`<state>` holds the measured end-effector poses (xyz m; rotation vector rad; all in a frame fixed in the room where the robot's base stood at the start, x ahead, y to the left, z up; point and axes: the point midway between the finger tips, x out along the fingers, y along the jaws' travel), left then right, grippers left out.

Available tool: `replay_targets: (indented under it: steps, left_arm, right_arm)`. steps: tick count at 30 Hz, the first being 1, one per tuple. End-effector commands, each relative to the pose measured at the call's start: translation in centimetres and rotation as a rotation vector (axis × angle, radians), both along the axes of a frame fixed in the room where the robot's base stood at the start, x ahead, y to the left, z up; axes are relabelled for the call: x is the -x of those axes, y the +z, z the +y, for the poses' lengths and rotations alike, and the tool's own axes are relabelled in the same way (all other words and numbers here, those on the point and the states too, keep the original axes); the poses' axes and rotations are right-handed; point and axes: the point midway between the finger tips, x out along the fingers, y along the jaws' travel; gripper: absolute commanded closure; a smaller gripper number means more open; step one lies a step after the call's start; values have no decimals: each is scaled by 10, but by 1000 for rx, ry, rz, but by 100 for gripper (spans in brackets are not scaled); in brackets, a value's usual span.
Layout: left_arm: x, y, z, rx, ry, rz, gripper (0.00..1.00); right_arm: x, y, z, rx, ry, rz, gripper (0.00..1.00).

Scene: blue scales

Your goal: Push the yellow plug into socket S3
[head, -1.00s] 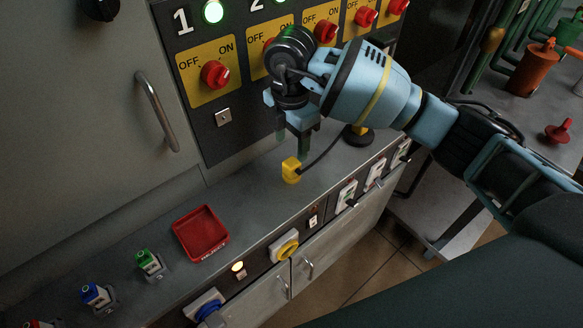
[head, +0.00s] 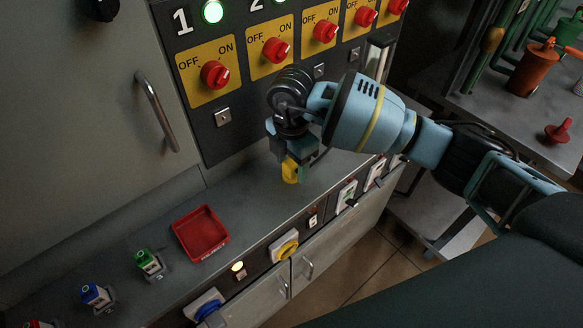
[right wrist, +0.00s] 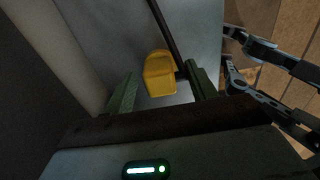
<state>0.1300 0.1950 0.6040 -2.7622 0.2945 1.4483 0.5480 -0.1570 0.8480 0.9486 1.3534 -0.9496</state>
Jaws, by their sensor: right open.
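The yellow plug (head: 291,170) rests on the grey counter below the switch panel. My right gripper (head: 294,165) is above it and hides part of it. In the right wrist view the plug (right wrist: 159,75) shows between the two green fingers of the open gripper (right wrist: 162,82). It sits nearer the middle, and a gap shows to the left finger. A black cable (right wrist: 163,30) runs from beside the plug. Several outlets line the counter's front, such as a white one (head: 346,195). I cannot read which is S3. My left gripper is not in view.
A red tray (head: 200,232) sits on the counter to the left, with green (head: 148,262) and blue (head: 95,295) connectors beyond it. The switch panel (head: 228,147) rises behind. The counter between tray and plug is clear.

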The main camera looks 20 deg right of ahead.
Motion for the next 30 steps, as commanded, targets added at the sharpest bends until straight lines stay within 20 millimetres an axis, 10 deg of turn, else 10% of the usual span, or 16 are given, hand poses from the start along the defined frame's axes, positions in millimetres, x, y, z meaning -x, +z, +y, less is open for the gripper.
replay_targets:
  steps: [7, 17, 30]
  left_arm:
    - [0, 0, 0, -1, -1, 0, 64]
    - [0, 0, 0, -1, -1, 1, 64]
    - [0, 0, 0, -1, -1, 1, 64]
  right_arm:
    - [0, 1, 0, 0, 1, -1, 45]
    - [0, 1, 0, -1, 1, -1, 88]
    - [-1, 10, 1, -3, 1, -2, 89]
